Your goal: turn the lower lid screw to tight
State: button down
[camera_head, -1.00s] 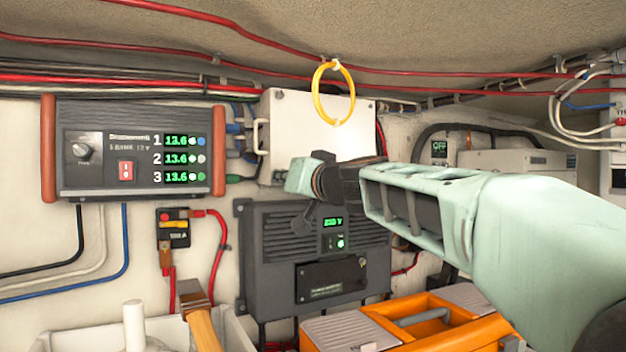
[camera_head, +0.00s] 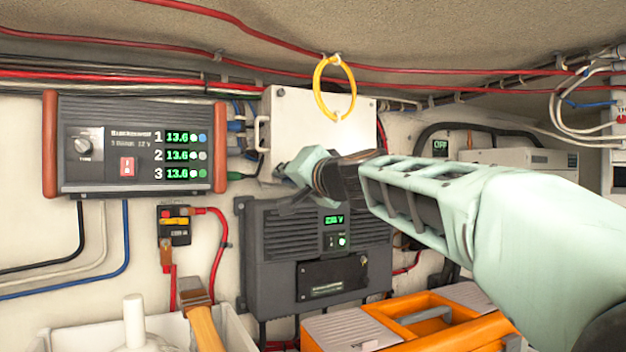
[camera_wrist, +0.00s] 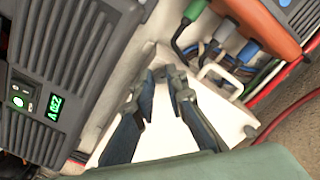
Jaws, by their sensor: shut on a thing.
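The white box with the lid (camera_head: 310,115) is on the wall, right of the charger unit. The lower lid screw is hidden by my gripper in the camera_head view and is not clear between the fingertips in the wrist view. My gripper (camera_wrist: 165,74) is at the box's lower edge, its two dark fingertips close together and shut on the screw. The white lid also shows between the fingers in the wrist view (camera_wrist: 165,135). My arm reaches in from the right and covers the box's lower part.
A dark grey unit with a green display (camera_head: 285,240) is just below the box. A charger with orange ends (camera_head: 95,120) is at left. A yellow ring (camera_head: 320,95) hangs in front of the box. An orange toolbox (camera_head: 430,330) and a brush (camera_head: 203,325) are below.

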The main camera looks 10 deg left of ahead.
jog(key=m, duration=1.2)
jog(key=shift+r+m+p, duration=0.1)
jog(key=shift+m+p, duration=0.25)
jog(key=shift+m, duration=0.05)
dwell(0.3)
jog(key=c, duration=1.9)
grip_release()
jog(key=shift+c, duration=0.2)
jog(key=shift+r, duration=0.1)
